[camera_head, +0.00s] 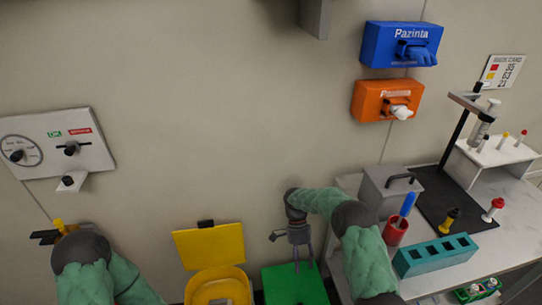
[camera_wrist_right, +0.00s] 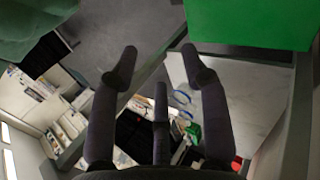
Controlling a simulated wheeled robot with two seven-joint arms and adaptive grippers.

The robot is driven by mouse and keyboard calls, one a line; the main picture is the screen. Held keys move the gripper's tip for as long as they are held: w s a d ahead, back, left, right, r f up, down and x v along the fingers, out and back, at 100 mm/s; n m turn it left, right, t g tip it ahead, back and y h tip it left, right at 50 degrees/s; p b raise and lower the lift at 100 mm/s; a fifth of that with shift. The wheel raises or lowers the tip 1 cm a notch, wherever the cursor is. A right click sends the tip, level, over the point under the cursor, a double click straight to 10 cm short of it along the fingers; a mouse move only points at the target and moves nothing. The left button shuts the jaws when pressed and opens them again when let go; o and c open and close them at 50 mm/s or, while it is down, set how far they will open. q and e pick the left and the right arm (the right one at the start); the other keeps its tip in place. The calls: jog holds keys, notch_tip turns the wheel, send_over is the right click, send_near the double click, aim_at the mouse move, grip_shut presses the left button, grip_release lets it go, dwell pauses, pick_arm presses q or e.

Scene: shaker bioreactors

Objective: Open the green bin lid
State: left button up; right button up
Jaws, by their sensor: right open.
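The green bin lid (camera_head: 290,287) is a flat green panel at the bottom centre of the head view, looking shut. The bin's lower part is cut off by the frame edge. My right gripper (camera_head: 303,265) is over the lid's far edge with its fingers pointing down; I cannot tell whether they touch it. In the right wrist view the open gripper (camera_wrist_right: 158,62) has its fingers spread with nothing between them. A green surface (camera_wrist_right: 255,20), likely the bin or its lid, lies beyond the fingers at upper right.
A yellow bin (camera_head: 220,287) with its lid raised (camera_head: 209,246) stands left of the green one. A workbench (camera_head: 510,240) on the right carries a red cup (camera_head: 396,233), a teal rack (camera_head: 436,256) and a grey box (camera_head: 383,192). The wall is close behind.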

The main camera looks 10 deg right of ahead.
jog(key=s+a+f+n+t+y+p, duration=0.35)
jog(key=s+a+f+n, duration=0.4)
jog(key=s+f, duration=0.3)
jog(key=s+a+r+n+t, duration=0.1)
jog(key=s+n+t, duration=0.1)
jog(key=s, duration=0.4)
jog(key=s+a+r+n+t+p, duration=0.1)
jog(key=s+r+n, duration=0.1)
jog(key=s, duration=0.4)
jog(key=shift+t+y, duration=0.35)
jog(key=shift+s+r+n, duration=0.2)
jog(key=shift+s+n, duration=0.05)
jog(key=shift+n, duration=0.1)
jog(key=c, duration=0.5)
grip_shut()
